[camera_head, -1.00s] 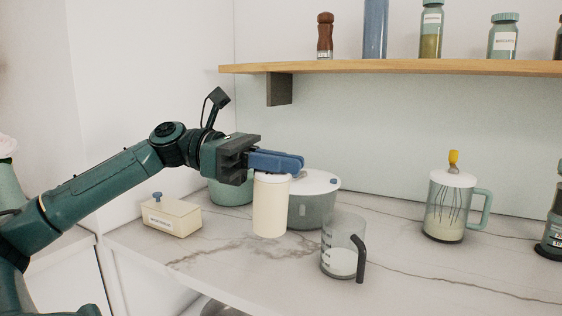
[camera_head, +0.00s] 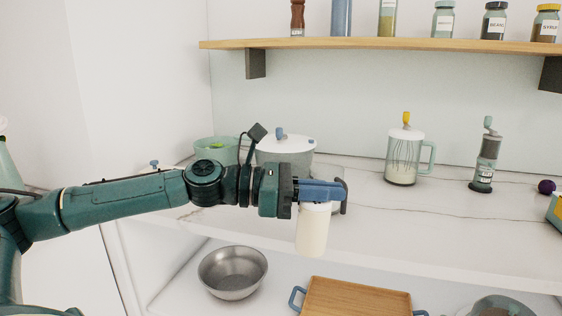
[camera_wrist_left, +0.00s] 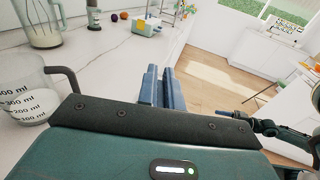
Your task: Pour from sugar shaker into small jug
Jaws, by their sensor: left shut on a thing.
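The sugar shaker, a plain cream cylinder (camera_head: 312,232), hangs nearly upright below my left gripper (camera_head: 322,190) in the head view. The gripper's blue fingers are shut on its top end. In the left wrist view the fingers (camera_wrist_left: 162,90) show, but the shaker is hidden. The small jug is clear with ml marks and a dark handle (camera_head: 344,196). It stands on the counter, mostly hidden behind my left gripper and the shaker. The left wrist view shows the jug (camera_wrist_left: 22,95) at left, with pale contents low inside. My right gripper (camera_wrist_left: 230,114) seems to show small at right there.
A lidded grey pot (camera_head: 284,155) and a green bowl (camera_head: 212,152) stand behind my arm. A whisk jug (camera_head: 403,160) and a grinder (camera_head: 486,160) stand farther right on the marble counter. A metal bowl (camera_head: 233,273) and a wooden tray (camera_head: 357,300) lie below the counter.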

